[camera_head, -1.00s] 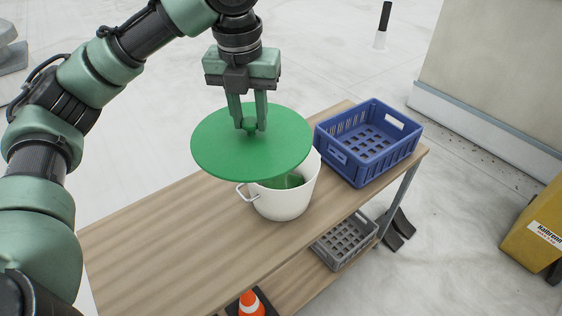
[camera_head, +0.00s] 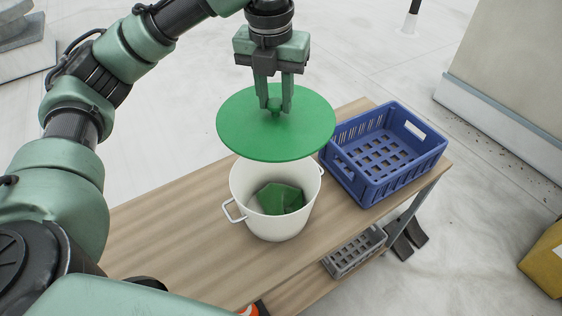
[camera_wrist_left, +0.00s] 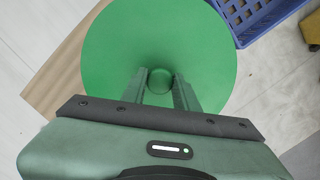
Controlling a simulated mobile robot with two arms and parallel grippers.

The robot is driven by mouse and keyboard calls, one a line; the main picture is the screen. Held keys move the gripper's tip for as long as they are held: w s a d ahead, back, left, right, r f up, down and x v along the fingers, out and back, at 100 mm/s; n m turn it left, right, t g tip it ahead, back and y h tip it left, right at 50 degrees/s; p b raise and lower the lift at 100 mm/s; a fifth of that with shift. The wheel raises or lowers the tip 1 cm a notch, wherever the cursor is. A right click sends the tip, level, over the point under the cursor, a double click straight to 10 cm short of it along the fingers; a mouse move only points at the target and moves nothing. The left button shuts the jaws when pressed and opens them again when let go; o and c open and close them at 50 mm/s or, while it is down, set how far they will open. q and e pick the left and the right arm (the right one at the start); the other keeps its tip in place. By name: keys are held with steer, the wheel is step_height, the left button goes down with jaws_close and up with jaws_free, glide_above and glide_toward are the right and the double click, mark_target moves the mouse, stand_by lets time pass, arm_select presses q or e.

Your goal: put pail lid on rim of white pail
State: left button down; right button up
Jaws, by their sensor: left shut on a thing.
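The green round pail lid (camera_head: 245,135) hangs roughly level in the air, above and a little behind the white pail (camera_head: 262,228) in the head view. My left gripper (camera_head: 275,108) is shut on the knob at the lid's centre. The lid also fills much of the left wrist view (camera_wrist_left: 205,50), with the gripper fingers (camera_wrist_left: 160,88) on both sides of its knob. The pail stands upright and open on the wooden table. A green thing (camera_head: 278,198) lies inside it. My right gripper is not in view.
A blue crate (camera_head: 368,190) stands on the table (camera_head: 165,235) to the right of the pail, close to the lid's right edge. A grey crate (camera_head: 352,262) sits on the shelf below. The table left of the pail is bare.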

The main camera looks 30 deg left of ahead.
mark_target(270, 123)
arm_select(q)
steer(key=f, duration=0.2)
steer(key=s+f, duration=0.1)
steer(key=f, duration=0.3)
steer(key=shift+s+a+f+p, duration=0.1)
steer(key=shift+s+f+p, duration=0.25)
steer(key=shift+p, duration=0.05)
step_height(270, 123, down, 11)
steer(key=shift+w+r+p, duration=0.15)
steer(key=shift+w+p, duration=0.2)
steer(key=shift+p, duration=0.1)
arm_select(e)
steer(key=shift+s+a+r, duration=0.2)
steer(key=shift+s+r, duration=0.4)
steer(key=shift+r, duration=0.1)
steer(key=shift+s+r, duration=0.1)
arm_select(q)
steer(key=c, duration=1.1)
jaws_free()
steer(key=r, duration=0.4)
steer(key=s+r, duration=0.1)
steer(key=r, duration=0.3)
steer(key=r+b, duration=0.1)
steer(key=r, duration=0.3)
steer(key=shift+s+d, duration=0.2)
steer(key=shift+s, duration=0.05)
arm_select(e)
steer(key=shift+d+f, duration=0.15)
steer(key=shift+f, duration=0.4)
